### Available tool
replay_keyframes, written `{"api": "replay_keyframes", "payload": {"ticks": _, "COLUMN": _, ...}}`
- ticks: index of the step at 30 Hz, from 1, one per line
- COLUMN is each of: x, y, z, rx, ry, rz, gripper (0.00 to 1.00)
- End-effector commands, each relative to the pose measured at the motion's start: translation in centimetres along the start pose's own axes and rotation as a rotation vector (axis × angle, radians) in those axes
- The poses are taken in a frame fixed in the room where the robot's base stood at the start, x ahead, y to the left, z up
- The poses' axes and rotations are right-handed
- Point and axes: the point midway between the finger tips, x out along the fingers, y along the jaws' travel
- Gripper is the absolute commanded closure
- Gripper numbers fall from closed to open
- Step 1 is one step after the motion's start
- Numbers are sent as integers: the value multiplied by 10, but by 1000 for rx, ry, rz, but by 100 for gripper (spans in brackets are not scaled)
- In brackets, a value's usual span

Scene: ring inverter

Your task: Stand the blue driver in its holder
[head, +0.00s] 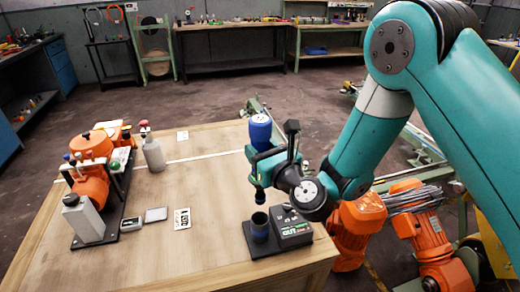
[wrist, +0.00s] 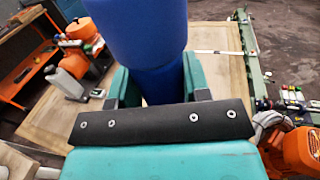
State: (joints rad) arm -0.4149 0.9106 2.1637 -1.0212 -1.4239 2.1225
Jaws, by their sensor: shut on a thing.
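The blue driver (head: 260,131) is upright in my gripper (head: 268,158), its blue body at the top and a narrower dark end pointing down. My gripper is shut on it. In the wrist view the driver (wrist: 150,40) rises between the two teal jaws (wrist: 154,85). The holder is a dark round cup (head: 259,226) on a black base beside a box with a display (head: 291,230). The driver's lower end is just above the cup's opening, with a small gap showing. Whether it is exactly centred over the cup I cannot tell.
The wooden table (head: 190,235) is bare left of the holder's base. A grey bottle (head: 153,153) and an orange machine rack (head: 92,185) stand at the left. Orange machinery (head: 355,225) is beyond the right edge.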

Motion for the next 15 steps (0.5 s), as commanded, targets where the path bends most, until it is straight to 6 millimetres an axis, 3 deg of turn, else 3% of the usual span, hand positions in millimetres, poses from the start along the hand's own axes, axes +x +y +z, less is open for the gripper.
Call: {"api": "replay_keyframes", "payload": {"ticks": 15, "x": 2, "y": 1, "z": -63, "rx": 2, "ry": -3, "rz": 1, "gripper": 87}}
